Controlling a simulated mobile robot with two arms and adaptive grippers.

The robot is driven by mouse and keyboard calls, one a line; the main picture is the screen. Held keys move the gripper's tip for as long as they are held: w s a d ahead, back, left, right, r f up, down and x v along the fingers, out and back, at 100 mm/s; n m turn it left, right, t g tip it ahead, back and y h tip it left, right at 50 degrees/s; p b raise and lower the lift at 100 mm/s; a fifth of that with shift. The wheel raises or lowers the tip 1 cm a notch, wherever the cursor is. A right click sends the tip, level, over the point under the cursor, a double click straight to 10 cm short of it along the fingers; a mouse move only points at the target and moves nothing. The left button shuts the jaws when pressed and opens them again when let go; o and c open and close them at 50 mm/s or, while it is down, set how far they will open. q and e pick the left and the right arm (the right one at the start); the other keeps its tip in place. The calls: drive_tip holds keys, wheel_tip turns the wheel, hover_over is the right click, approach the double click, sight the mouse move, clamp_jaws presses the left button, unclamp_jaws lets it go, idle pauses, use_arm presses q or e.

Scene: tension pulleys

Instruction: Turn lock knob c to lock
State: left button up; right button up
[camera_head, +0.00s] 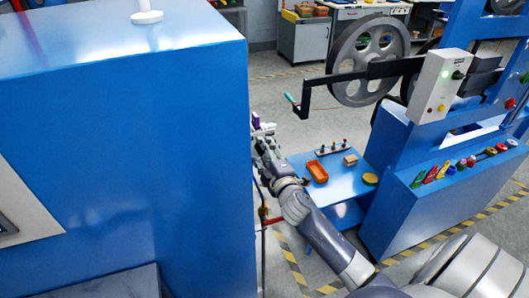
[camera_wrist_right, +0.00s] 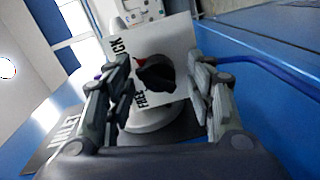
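A black lock knob (camera_wrist_right: 155,75) sits on a white plate (camera_wrist_right: 177,45) in the right wrist view. The plate carries lettering that reads FREE and, partly covered, what looks like LOCK. A small red mark shows beside the knob. My right gripper (camera_wrist_right: 160,92) is open, with one finger on each side of the knob; I cannot tell whether either finger touches it. In the head view my right gripper (camera_head: 262,140) is beside the blue cabinet's right edge, and the knob is hidden there. My left gripper is not in view.
A large blue cabinet (camera_head: 190,160) fills the left of the head view, close to my right gripper. A blue table (camera_head: 340,190) with an orange tray (camera_head: 317,171) stands to the right. Beyond it is a blue machine with a grey wheel (camera_head: 368,60) and a crank handle (camera_head: 304,101).

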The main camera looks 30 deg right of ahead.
drive_tip(key=v, duration=1.2)
drive_tip(key=shift+a, duration=0.1)
idle(0.4)
